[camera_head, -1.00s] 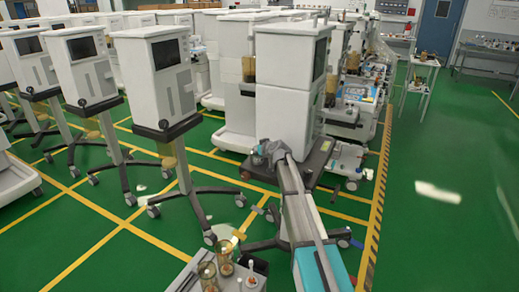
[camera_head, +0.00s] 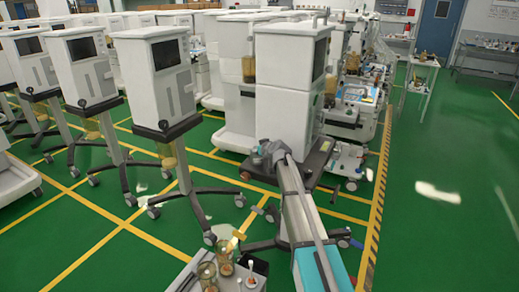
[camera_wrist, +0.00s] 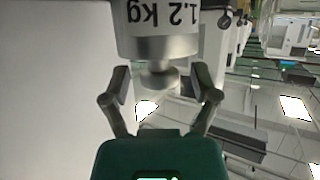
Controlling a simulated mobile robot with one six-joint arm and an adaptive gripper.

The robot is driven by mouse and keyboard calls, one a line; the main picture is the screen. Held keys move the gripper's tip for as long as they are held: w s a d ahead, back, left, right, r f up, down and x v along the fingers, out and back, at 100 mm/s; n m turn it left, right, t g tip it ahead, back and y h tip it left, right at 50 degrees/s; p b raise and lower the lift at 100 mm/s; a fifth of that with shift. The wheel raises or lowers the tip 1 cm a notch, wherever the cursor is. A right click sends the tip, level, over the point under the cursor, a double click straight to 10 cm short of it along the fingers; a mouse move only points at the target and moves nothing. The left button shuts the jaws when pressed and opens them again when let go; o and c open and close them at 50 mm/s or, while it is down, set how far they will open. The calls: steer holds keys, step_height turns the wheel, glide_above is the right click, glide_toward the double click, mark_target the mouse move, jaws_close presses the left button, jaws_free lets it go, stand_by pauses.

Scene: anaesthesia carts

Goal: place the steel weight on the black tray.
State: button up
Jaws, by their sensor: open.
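The steel weight (camera_wrist: 160,48) is a silver cylinder with a pale "1.2 kg" label that reads upside down in the wrist view. Its narrower knob lies between the fingertips of my gripper (camera_wrist: 163,84). The fingers are apart, with a gap on each side of the knob. In the head view my gripper (camera_head: 268,153) is beside the white cabinet, above a dark flat surface (camera_head: 318,163), which may be the black tray; I cannot tell for sure. The weight cannot be made out in the head view.
The tall white cabinet (camera_head: 285,105) stands just beyond my gripper. White monitor carts on wheeled stands (camera_head: 155,85) fill the left. A small tray with jars (camera_head: 225,268) is at the bottom. Green floor (camera_head: 440,200) is open at right.

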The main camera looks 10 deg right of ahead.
steer(key=p+v, duration=0.4)
steer(key=v, duration=0.8)
steer(key=shift+p, duration=0.35)
steer(key=shift+s+a, duration=0.1)
steer(key=shift+s, duration=0.05)
steer(key=s+a+f+g, duration=0.3)
steer(key=s, duration=0.4)
steer(key=s+a+f+g, duration=0.2)
steer(key=s+f+g, duration=0.15)
steer(key=s, duration=0.35)
steer(key=s+d+f+m+g+h, duration=0.1)
steer(key=s+f+m+g+h, duration=0.1)
steer(key=s, duration=0.8)
steer(key=s+d+f+m+g+h, duration=0.1)
steer(key=s+f+m+g+h, duration=0.1)
steer(key=s, duration=0.9)
steer(key=shift+f+g+h, duration=0.5)
steer(key=shift+g, duration=0.45)
steer(key=shift+s+d, duration=0.1)
steer(key=shift+r+p, duration=0.85)
